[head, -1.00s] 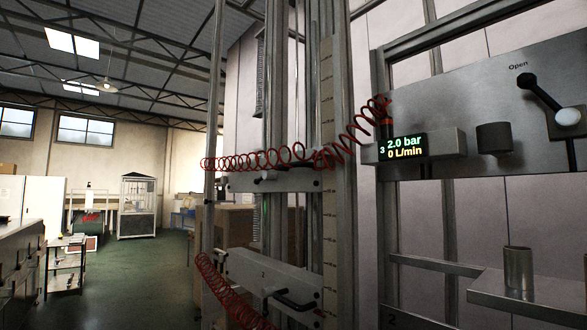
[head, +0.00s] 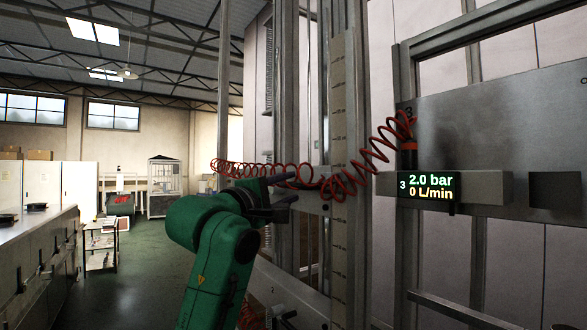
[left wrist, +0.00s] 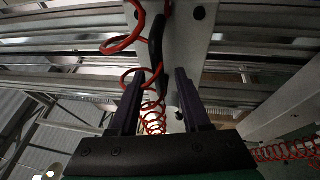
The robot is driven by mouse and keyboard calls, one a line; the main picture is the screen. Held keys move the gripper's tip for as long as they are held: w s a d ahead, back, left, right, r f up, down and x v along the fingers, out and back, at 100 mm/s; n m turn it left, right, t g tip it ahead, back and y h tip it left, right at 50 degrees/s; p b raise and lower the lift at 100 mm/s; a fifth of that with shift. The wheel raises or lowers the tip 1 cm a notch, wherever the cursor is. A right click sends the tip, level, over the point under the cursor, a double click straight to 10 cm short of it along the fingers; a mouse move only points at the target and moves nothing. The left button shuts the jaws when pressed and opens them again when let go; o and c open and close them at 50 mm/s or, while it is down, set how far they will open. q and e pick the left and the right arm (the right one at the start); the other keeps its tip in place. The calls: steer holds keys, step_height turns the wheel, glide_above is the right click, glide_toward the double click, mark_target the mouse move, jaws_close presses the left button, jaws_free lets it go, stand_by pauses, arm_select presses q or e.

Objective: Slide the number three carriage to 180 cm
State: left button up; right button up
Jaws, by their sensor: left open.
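The upper carriage (head: 312,204) is a pale plate on the upright metal rails, fed by a red coiled hose (head: 368,150) from the panel marked 3. No number is legible on it, and my left arm hides much of it. In the left wrist view the carriage plate (left wrist: 190,38) has a black bar handle (left wrist: 157,38). My left gripper (head: 286,189) is open in front of this carriage. In the left wrist view its fingers (left wrist: 158,77) stand either side of the handle's line; I cannot tell whether they touch it. An upright scale (head: 338,130) runs beside the rails, its figures unreadable. My right gripper is not in view.
A display (head: 427,187) reads 2.0 bar and 0 L/min on the panel at right. Another coiled hose (head: 250,316) hangs below, near my left arm.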

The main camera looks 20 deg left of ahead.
arm_select(q)
steer(key=shift+p+x, duration=0.35)
steer(key=shift+x, duration=0.85)
steer(key=shift+a, duration=0.1)
jaws_close()
stand_by(0.4)
